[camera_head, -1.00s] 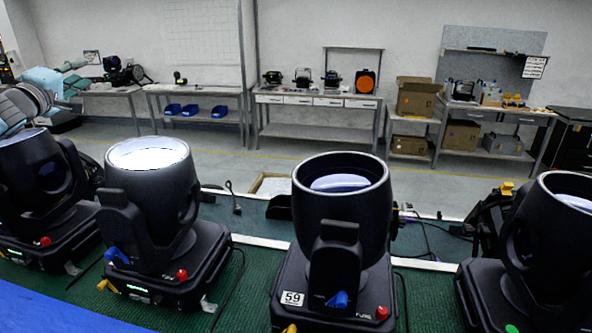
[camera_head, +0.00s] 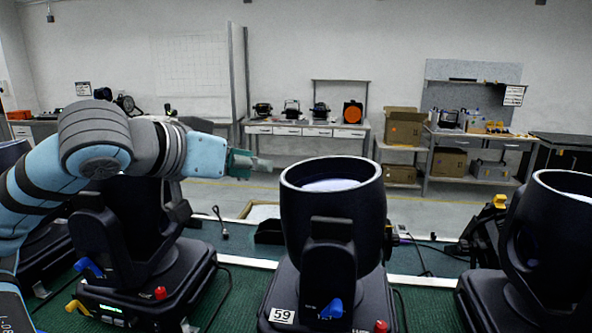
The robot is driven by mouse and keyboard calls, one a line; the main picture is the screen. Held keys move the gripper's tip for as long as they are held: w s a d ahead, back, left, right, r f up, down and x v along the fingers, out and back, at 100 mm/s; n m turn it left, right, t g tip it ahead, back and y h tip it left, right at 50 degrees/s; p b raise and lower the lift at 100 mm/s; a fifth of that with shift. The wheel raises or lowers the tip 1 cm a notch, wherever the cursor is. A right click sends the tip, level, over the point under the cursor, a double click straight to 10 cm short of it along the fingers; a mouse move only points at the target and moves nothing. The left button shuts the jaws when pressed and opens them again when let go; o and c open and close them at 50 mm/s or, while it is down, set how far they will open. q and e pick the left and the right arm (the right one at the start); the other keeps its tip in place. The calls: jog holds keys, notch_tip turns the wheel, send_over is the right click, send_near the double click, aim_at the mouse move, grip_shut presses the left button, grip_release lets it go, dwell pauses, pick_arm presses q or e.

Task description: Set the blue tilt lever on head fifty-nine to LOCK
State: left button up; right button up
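Head fifty-nine (camera_head: 330,220) is a black moving-head light in the middle, with a white label "59" (camera_head: 282,316) on its base. Its blue tilt lever (camera_head: 331,309) is at the foot of the yoke, on the front of the base; its lettering is too small to read. My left gripper (camera_head: 250,162) is at the end of the blue and grey arm from the left, just left of and near the top of the head, apart from the lever. It is small and seen side-on, so its opening is unclear. My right gripper is not in view.
Another black light (camera_head: 140,240) with a blue lever (camera_head: 89,267) stands to the left, partly behind my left arm. One more light (camera_head: 555,240) stands at the right. Cables lie on the green mat (camera_head: 232,290) between bases. Benches are at the back.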

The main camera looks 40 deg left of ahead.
aim_at(287, 169)
pick_arm(q)
jog(key=p+x, duration=0.2)
jog(key=x, duration=0.1)
jog(key=p+x, duration=0.2)
jog(key=x, duration=0.1)
jog(key=p+x, duration=0.2)
jog(key=x, duration=0.2)
jog(key=shift+w+d+r, duration=0.1)
jog(key=shift+d+r, duration=0.05)
jog(key=shift+r, duration=0.15)
jog(key=shift+w+f, duration=0.3)
jog(key=shift+f, duration=0.1)
grip_shut()
